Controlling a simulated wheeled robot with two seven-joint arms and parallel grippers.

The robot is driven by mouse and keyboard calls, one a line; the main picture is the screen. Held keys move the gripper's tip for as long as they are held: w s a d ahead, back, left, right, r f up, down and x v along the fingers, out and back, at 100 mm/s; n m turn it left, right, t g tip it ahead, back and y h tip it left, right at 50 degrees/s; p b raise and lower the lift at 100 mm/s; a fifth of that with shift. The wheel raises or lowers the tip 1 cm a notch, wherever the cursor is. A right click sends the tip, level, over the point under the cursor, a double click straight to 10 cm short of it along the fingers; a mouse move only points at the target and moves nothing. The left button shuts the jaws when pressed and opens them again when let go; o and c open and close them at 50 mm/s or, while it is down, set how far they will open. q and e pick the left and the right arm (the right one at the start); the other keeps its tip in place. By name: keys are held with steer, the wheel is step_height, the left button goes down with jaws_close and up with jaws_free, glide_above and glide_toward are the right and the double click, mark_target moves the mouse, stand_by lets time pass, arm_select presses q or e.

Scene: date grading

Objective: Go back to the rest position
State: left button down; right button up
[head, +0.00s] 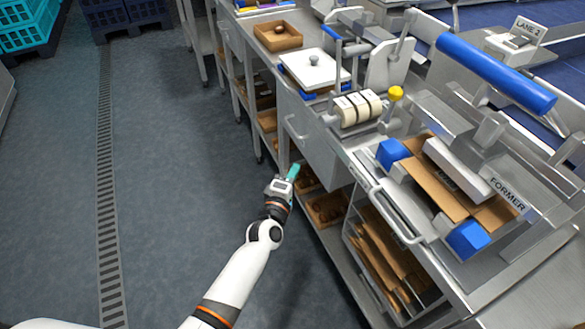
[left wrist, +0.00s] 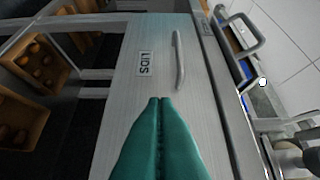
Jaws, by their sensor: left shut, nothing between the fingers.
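My left gripper (head: 293,172) is low in front of the workbench, beside the drawer front and the open lower shelves. Its teal fingers are together with nothing between them. In the left wrist view the fingers (left wrist: 160,103) are closed and point at a pale drawer front (left wrist: 115,95) labelled LIDS. The drawer looks shut, and its bar handle (left wrist: 179,60) is beyond the fingertips. I cannot tell whether the fingertips touch the drawer front. My right gripper is in neither view.
The workbench carries a white lid with a knob (head: 314,68), a brown tray (head: 278,36), label rolls (head: 357,108) and the FORMER station (head: 460,180). Its handle (head: 400,215) juts toward the aisle. Teal crates (head: 27,25) stand far left. The grey floor (head: 160,150) is clear.

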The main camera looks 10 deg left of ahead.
arm_select(q)
steer(key=s, duration=0.7)
steer(key=s+a+f+m+g+p, duration=0.2)
steer(key=s+f+m+g, duration=0.4)
steer(key=f, duration=0.6)
steer(key=s+a+f+m+g+p, duration=0.25)
steer(key=s+f, duration=0.55)
steer(key=f, duration=0.4)
steer(key=s+a+f+m+g+y+p, duration=0.1)
steer(key=s+a+f+m+g, duration=0.1)
steer(key=s, duration=0.8)
steer(key=s+a+f+m+g+y, duration=0.1)
steer(key=s+a+f+m+g, duration=0.2)
steer(key=s+f, duration=0.3)
steer(key=s+a+f+m+g+y+p, duration=0.1)
steer(key=s+a+f+m+g, duration=0.2)
steer(key=s, duration=1.1)
steer(key=shift+s+a+f+m+p, duration=0.2)
steer(key=shift+a+f+m+p, duration=0.1)
steer(key=shift+a+f+m, duration=0.65)
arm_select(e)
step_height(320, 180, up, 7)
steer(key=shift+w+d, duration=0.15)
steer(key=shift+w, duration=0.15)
arm_select(q)
steer(key=shift+r, duration=0.1)
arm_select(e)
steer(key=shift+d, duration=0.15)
